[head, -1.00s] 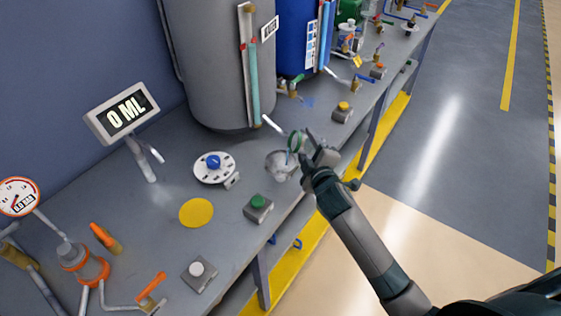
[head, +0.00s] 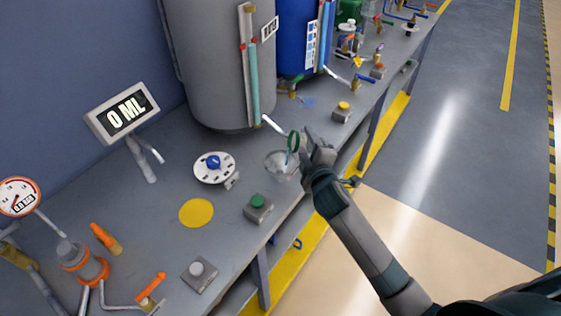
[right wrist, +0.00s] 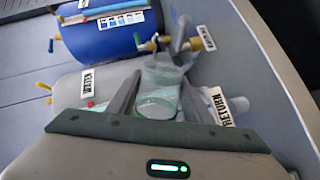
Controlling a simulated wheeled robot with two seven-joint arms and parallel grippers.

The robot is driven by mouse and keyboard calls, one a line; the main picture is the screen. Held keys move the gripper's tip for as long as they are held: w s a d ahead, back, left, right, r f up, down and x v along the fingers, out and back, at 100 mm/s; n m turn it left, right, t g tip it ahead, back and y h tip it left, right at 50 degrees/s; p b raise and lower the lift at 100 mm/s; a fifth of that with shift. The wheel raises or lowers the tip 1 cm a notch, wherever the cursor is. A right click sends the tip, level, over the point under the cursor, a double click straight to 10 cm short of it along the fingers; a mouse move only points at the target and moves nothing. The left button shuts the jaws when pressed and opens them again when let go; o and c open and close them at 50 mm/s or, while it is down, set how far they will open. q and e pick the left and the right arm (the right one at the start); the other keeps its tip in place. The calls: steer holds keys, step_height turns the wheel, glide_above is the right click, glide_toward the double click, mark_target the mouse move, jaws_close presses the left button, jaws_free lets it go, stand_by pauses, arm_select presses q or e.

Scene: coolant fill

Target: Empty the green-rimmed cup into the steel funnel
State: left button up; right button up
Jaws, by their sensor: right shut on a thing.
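The green-rimmed cup (head: 293,142) is held by my right gripper (head: 312,146) above the bench's front edge. It is tipped far over, its rim nearly on edge and facing left. In the right wrist view the translucent cup (right wrist: 158,92) sits between the two fingers. The steel funnel (head: 277,163) is just below and left of the cup's mouth. A thin bluish streak shows between rim and funnel; I cannot tell for sure that it is liquid. The cup's far side is partly hidden by my fingers. My left gripper is not in view.
A grey tank (head: 205,70) and a blue tank (head: 294,42) stand behind. A dial with a blue knob (head: 213,166), a green-button box (head: 258,207) and a yellow disc (head: 196,213) lie left of the funnel. The floor at right is open.

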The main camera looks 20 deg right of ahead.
steer(key=shift+w+a+f+n+h+p, duration=0.1)
steer(key=shift+a+f+n+h+p, duration=0.25)
steer(key=shift+a+n, duration=0.35)
stand_by(0.6)
steer(key=shift+a+r+n+h+p, duration=0.25)
steer(key=shift+r+n+p, duration=0.15)
steer(key=shift+n+p, duration=0.55)
stand_by(0.7)
steer(key=shift+d+f+m+b, duration=0.2)
steer(key=shift+f+m+b, duration=0.55)
steer(key=shift+b, duration=0.4)
steer(key=shift+d+r+m+y, duration=0.4)
steer(key=shift+d+r+m, duration=0.25)
steer(key=shift+d+m, duration=0.2)
steer(key=shift+a+r, duration=0.1)
